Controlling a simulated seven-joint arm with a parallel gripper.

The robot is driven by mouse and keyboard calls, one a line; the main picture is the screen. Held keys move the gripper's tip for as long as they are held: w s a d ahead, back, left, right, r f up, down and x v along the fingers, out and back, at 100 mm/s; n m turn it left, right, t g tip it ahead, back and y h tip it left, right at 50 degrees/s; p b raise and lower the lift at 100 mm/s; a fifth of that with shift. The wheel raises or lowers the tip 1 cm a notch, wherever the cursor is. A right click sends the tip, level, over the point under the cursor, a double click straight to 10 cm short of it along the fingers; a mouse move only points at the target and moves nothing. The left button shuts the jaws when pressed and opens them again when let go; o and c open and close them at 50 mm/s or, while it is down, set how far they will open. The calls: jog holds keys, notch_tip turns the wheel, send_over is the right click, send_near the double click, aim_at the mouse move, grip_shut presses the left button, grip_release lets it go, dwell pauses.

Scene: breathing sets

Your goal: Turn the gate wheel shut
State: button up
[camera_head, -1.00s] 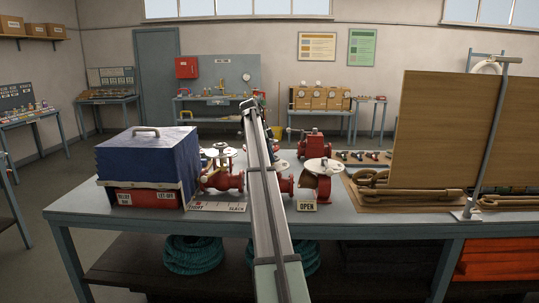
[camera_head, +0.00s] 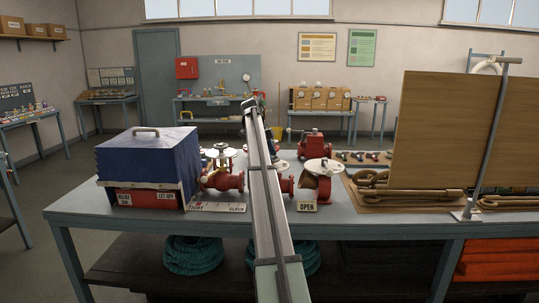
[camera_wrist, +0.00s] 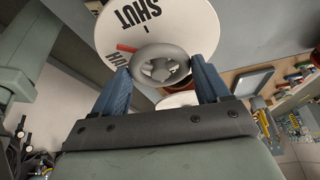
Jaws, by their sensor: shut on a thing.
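In the wrist view, a small grey handwheel (camera_wrist: 160,65) sits in front of a white round dial (camera_wrist: 112,40) that reads SHUT. A red mark shows on the dial beside the wheel, and another word there is partly hidden. My gripper (camera_wrist: 162,78) has one blue finger on each side of the wheel and is shut on its rim. In the head view my arm covers the wheel and my gripper. Part of a red valve body (camera_head: 287,185) shows just right of the arm.
On the bench (camera_head: 390,226) stand a blue-covered box (camera_head: 147,165) and a red valve with a handwheel (camera_head: 222,180) at left. Right of my arm are a white-topped red valve (camera_head: 322,180), an OPEN sign (camera_head: 307,206) and a tall wooden board (camera_head: 445,130) with chain before it.

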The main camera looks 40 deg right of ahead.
jog(key=o, duration=1)
jog(key=shift+o, duration=0.2)
